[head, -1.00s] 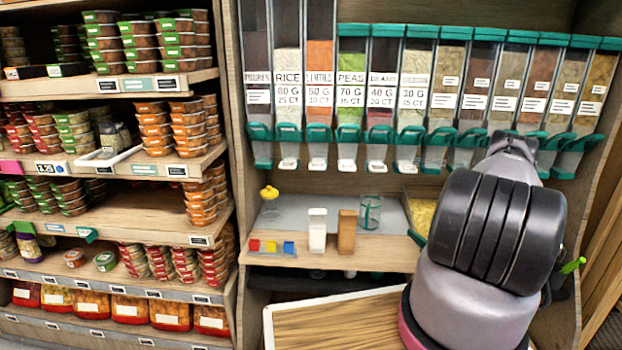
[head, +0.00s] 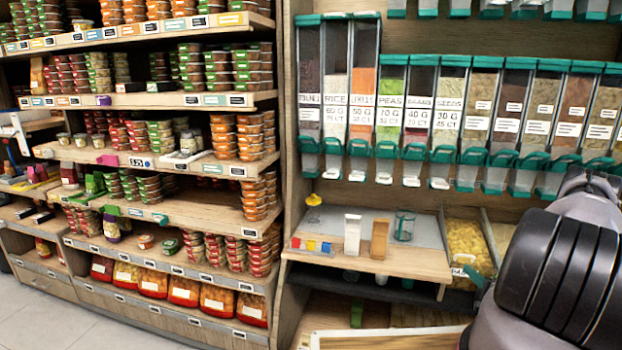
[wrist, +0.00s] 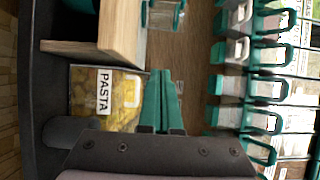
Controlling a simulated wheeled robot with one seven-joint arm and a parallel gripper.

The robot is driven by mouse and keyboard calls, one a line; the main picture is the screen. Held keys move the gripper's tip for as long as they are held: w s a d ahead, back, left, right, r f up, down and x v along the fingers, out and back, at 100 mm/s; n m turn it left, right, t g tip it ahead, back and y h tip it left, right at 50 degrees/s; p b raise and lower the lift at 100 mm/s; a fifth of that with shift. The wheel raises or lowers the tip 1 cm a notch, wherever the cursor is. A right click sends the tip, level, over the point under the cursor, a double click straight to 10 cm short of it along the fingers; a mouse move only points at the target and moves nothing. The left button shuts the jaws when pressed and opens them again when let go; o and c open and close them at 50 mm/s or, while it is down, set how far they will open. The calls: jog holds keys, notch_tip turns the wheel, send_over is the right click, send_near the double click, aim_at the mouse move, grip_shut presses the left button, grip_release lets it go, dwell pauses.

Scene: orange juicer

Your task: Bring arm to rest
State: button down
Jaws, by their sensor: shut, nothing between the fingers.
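My gripper (wrist: 161,74) shows in the wrist view as two teal fingers pressed together, with nothing between them. It points toward the wooden back of the shelf unit, apart from the things around it. In the wrist view a bin labelled PASTA (wrist: 104,97) is to the left of the fingers and the dispenser spouts are to the right. In the head view my arm (head: 560,265) fills the lower right corner in front of the dispenser unit. It hides part of that unit, and I cannot clearly make out the fingers there.
A row of teal-lidded dispensers (head: 435,110) hangs above a small counter (head: 370,262). On the counter are a white carton (head: 352,234), a brown block (head: 379,239) and a clear jar (head: 404,226). Stocked shelves (head: 165,150) stand left; floor (head: 60,315) shows lower left.

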jog(key=w+a+r+n+g+y, duration=0.3)
jog(key=a+r+y, duration=0.15)
jog(key=r, duration=0.55)
jog(key=w+a+r+n+g+y, duration=0.2)
jog(key=w+a+r+n+y, duration=0.15)
jog(key=a+r, duration=0.45)
jog(key=s+a+r+n+g+y, duration=0.1)
jog(key=s+a+r+n+g, duration=0.2)
jog(key=r, duration=0.5)
jog(key=s+a+r+g, duration=0.2)
jog(key=a+r+g, duration=0.2)
jog(key=a+r, duration=0.3)
jog(key=s+a+r+n+g+h, duration=0.2)
jog(key=s+a+r+g, duration=0.15)
jog(key=s+r, duration=0.35)
jog(key=s+a+r+t+h, duration=0.1)
jog(key=s+r+t+h, duration=0.1)
jog(key=s+r+h, duration=0.2)
jog(key=s+a+r+t+h, duration=0.2)
jog(key=s+r, duration=0.9)
jog(key=s, duration=0.6)
jog(key=t+h, duration=0.1)
jog(key=h, duration=0.1)
jog(key=shift+s+r+h, duration=0.15)
jog(key=shift+r+h, duration=0.05)
jog(key=shift+h, duration=0.2)
